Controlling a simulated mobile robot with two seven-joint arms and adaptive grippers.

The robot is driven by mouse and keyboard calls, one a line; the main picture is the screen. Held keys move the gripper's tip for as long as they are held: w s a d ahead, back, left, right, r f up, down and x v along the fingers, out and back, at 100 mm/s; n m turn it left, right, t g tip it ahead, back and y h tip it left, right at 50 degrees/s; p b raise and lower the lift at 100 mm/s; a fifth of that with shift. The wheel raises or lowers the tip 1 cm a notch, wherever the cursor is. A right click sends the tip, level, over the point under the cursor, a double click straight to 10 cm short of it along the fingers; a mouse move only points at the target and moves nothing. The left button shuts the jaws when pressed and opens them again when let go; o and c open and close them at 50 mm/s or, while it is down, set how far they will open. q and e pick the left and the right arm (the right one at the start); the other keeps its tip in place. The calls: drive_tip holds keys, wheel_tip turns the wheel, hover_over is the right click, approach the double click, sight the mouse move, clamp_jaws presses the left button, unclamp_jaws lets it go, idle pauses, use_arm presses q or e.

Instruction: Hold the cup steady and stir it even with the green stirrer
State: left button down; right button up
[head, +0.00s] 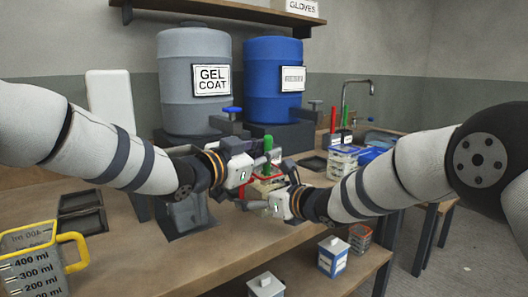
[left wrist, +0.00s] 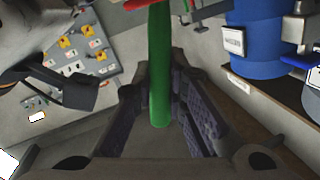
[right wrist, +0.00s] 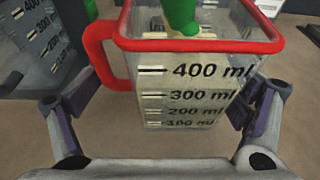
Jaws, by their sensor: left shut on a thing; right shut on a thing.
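The cup (right wrist: 190,95) is a clear measuring cup with a red rim, a red handle and ml marks. It stands upright on the bench and also shows partly hidden in the head view (head: 262,187). My right gripper (right wrist: 172,105) is shut on it, one finger at each side. The green stirrer (head: 267,160) stands up from the cup, and its lower end shows inside the cup in the right wrist view (right wrist: 182,18). My left gripper (left wrist: 161,95) is shut on the green stirrer (left wrist: 159,60), above the cup. How even the contents are cannot be told.
A grey GEL COAT drum (head: 190,90) and a blue drum (head: 272,85) stand behind, with taps towards the bench. A yellow-rimmed measuring cup (head: 30,265) is at the near left. Small containers (head: 345,158) stand at the right. The front middle of the bench (head: 150,262) is clear.

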drive_tip(key=shift+f, duration=0.3)
use_arm(q)
drive_tip(key=s+r, duration=0.4)
drive_tip(key=r, duration=0.4)
drive_tip(key=shift+d+r, duration=0.15)
drive_tip(key=shift+r, duration=0.25)
drive_tip(key=shift+w, duration=0.1)
use_arm(e)
drive_tip(key=shift+d, duration=0.1)
use_arm(q)
drive_tip(key=shift+r, duration=2.5)
use_arm(e)
drive_tip(key=o, duration=1.3)
use_arm(q)
drive_tip(key=shift+w, duration=0.1)
use_arm(e)
drive_tip(key=shift+w+r, duration=0.1)
drive_tip(key=shift+r, duration=0.15)
